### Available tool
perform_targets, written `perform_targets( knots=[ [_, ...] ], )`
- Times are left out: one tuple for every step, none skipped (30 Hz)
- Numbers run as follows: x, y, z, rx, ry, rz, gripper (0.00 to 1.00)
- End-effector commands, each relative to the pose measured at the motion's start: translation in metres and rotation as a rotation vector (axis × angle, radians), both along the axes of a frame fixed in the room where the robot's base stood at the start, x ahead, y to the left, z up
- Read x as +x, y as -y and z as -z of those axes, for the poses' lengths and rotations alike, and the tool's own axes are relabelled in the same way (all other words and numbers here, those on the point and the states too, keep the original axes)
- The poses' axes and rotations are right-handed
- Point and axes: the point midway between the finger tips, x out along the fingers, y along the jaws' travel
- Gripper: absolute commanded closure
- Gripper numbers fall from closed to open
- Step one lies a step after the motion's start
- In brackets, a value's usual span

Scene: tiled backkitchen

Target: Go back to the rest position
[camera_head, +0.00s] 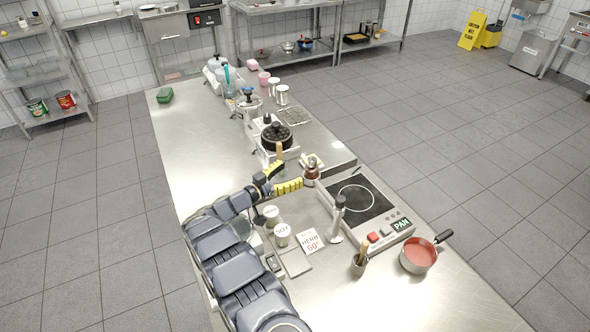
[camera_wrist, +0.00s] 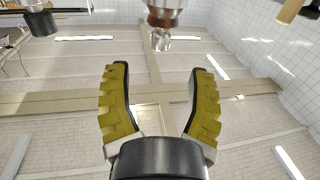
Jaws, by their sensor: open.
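My gripper (camera_head: 291,174) is over the middle of the steel counter (camera_head: 190,150). Its two yellow ribbed fingers are spread apart. In the wrist view my gripper (camera_wrist: 160,85) is open, with nothing between the fingers. A small dark red jar or mill (camera_head: 311,172) stands just beyond the fingertips in the head view. A dark red and metal thing, probably the same one, shows beyond the fingertips in the wrist view (camera_wrist: 165,18), apart from them. My arm reaches up from the lower left and hides part of the counter.
Close by are a black-lidded pot (camera_head: 277,136), an induction hob (camera_head: 353,199), an upright dark-handled tool (camera_head: 338,215), SOY pots (camera_head: 282,236), a HERB card (camera_head: 311,241) and a saucepan of red sauce (camera_head: 418,257). The counter's left side is mostly clear, with a green box (camera_head: 165,95) at the far end.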

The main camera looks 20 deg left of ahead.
Motion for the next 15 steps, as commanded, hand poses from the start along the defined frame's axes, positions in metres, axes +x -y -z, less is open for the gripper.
perform_targets(
  knots=[
    [0.000, 0.000, 0.000, 0.000, 0.000, 0.000, 0.44],
    [0.000, 0.000, 0.000, 0.000, 0.000, 0.000, 0.44],
    [0.000, 0.000, 0.000, -0.001, -0.001, 0.000, 0.44],
    [0.000, 0.000, 0.000, -0.001, -0.001, -0.001, 0.44],
    [0.000, 0.000, 0.000, -0.001, -0.001, -0.001, 0.44],
    [0.000, 0.000, 0.000, -0.001, -0.001, -0.001, 0.44],
    [0.000, 0.000, 0.000, -0.001, -0.001, -0.001, 0.44],
    [0.000, 0.000, 0.000, -0.001, -0.001, -0.001, 0.44],
    [0.001, 0.000, 0.000, 0.000, -0.001, -0.002, 0.44],
    [0.002, 0.000, -0.001, 0.002, -0.001, -0.006, 0.44],
    [0.004, -0.001, -0.003, 0.007, -0.001, -0.012, 0.44],
    [0.008, -0.002, -0.006, 0.016, -0.002, -0.026, 0.44],
    [0.011, -0.003, -0.010, 0.025, -0.006, -0.040, 0.44],
    [0.017, -0.003, -0.015, 0.036, -0.008, -0.058, 0.44],
    [0.025, -0.005, -0.024, 0.057, -0.010, -0.090, 0.44]
  ],
)
